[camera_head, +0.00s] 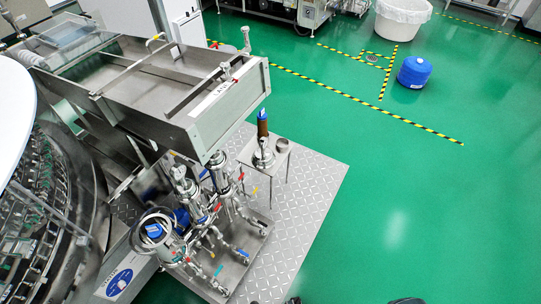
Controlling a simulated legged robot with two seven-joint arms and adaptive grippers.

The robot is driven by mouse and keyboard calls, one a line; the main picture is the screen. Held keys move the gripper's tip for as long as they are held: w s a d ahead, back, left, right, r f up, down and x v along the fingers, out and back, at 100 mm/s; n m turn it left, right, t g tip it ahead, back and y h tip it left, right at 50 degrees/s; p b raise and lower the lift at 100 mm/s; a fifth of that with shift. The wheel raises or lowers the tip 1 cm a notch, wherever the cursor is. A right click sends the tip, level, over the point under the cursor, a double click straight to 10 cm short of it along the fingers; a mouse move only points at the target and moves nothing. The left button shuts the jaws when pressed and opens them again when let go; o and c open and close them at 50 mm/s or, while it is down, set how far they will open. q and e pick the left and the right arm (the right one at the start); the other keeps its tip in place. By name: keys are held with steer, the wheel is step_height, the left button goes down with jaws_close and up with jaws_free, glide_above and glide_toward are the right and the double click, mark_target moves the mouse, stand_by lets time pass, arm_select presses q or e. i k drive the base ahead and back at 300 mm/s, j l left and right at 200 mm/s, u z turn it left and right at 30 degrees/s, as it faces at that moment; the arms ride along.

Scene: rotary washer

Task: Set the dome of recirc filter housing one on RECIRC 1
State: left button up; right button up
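Several steel filter housings stand in a row on the pipe skid beside the washer. The nearest one (158,233) looks open at the top, with a blue-capped piece inside it. The middle housing (184,187) and the far housing (218,162) look closed by steel tops. A shiny steel dome-like piece (263,158) sits on a small steel side table (276,167). The RECIRC labels are too small to read, so I cannot tell which housing is RECIRC 1.
A brown cylinder with a blue top (262,126) stands upright at the side table, near a small steel cup (283,145). A steel tank (190,85) overhangs the skid. Red, yellow and blue valve handles crowd the pipes.

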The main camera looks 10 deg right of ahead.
mark_target(263, 158)
steer(key=i+l+u, duration=0.1)
steer(key=l, duration=0.45)
steer(key=i+l, duration=0.1)
steer(key=l, duration=0.4)
steer(key=i+l+u, duration=0.15)
steer(key=l, duration=0.4)
steer(key=k, duration=0.05)
